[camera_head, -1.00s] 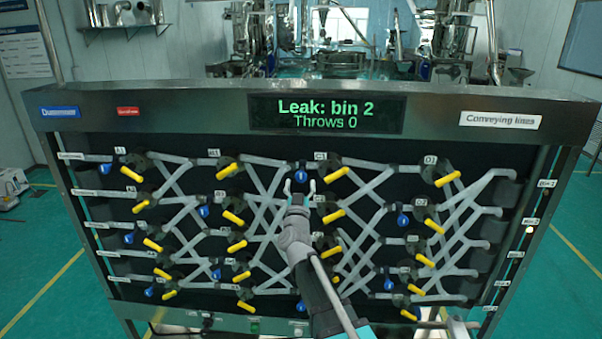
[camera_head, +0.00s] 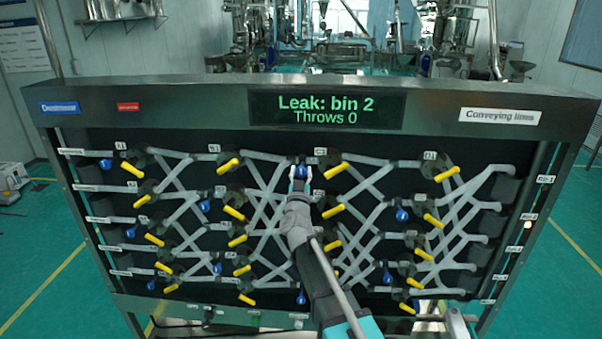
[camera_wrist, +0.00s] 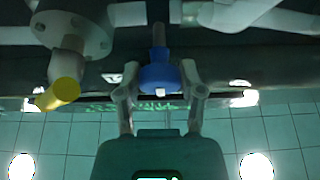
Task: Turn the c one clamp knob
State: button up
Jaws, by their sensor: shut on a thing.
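The blue c one clamp knob (camera_head: 301,171) hangs on the pipe just left of the C1 label (camera_head: 320,152), in the top row of the panel. My gripper (camera_head: 300,184) reaches up to it from below. In the wrist view the blue knob (camera_wrist: 158,76) sits between the two fingers of my gripper (camera_wrist: 160,84), which are shut on its sides. The knob's lower face shows, with a small white mark. The fingers partly cover the knob in the head view.
A yellow C1 lever (camera_head: 337,171) is close right of the knob. A yellow handle on a grey flange (camera_wrist: 65,93) stands left in the wrist view. Grey pipes cross the panel (camera_head: 270,220) around my arm. The display (camera_head: 326,111) above reads "Leak: bin 2, Throws 0".

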jog(key=c, duration=0.3)
jog(key=shift+m+h, duration=0.4)
jog(key=shift+m, duration=0.3)
jog(key=m+h, duration=0.1)
jog(key=m, duration=0.1)
jog(key=m+h, duration=0.1)
jog(key=m, duration=0.2)
jog(key=shift+w+a+r+g+h+p, duration=0.1)
jog(key=shift+g+h+p, duration=0.2)
jog(key=shift+p, duration=0.1)
jog(key=m+g+h+p, duration=0.1)
jog(key=m, duration=0.2)
jog(key=m+g+h+p, duration=0.1)
jog(key=m, duration=0.3)
jog(key=shift+r+h, duration=0.1)
jog(key=shift+h, duration=0.2)
jog(key=m+g+p, duration=0.1)
jog(key=m, duration=0.2)
jog(key=m+g+h+p, duration=0.1)
jog(key=m+p, duration=0.1)
jog(key=m, duration=0.1)
jog(key=shift+m+g+y+p, duration=0.2)
jog(key=shift+m+g+p, duration=0.4)
jog(key=shift+m, duration=0.6)
jog(key=shift+m+g+y+p, duration=0.2)
jog(key=shift+m+g+p, duration=0.35)
jog(key=shift+m, duration=0.65)
jog(key=shift+f, duration=0.2)
